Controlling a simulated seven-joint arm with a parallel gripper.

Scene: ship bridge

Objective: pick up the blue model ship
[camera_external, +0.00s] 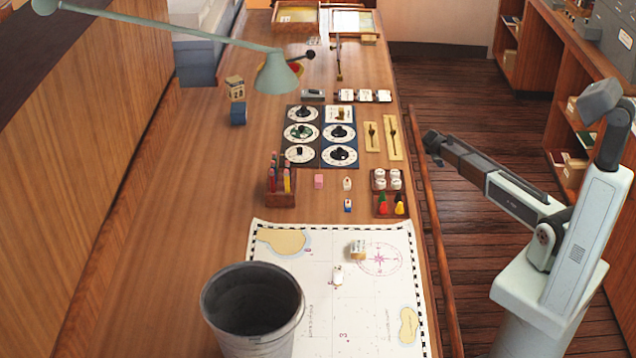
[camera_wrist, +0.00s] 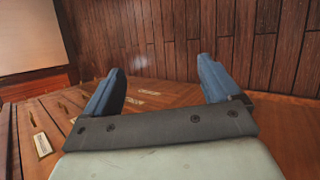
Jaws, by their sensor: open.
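A small blue and white piece (camera_external: 348,206), which looks like the blue model ship, stands on the wooden console just beyond the chart's far edge. It is too small to make out its details. My gripper (camera_external: 433,148) is over the console's right edge and the floor, farther back and to the right of that piece. In the wrist view my gripper (camera_wrist: 160,66) has its two fingers wide apart with nothing between them. The blue piece does not show in the wrist view.
A chart (camera_external: 320,330) covers the near console, with a grey bucket (camera_external: 225,325) and two small models (camera_external: 358,250) on it. A pencil holder (camera_external: 281,200), a pink block (camera_external: 319,181), a white model (camera_external: 347,184) and a peg rack (camera_external: 382,209) surround the blue piece. A lamp (camera_external: 275,75) overhangs behind.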

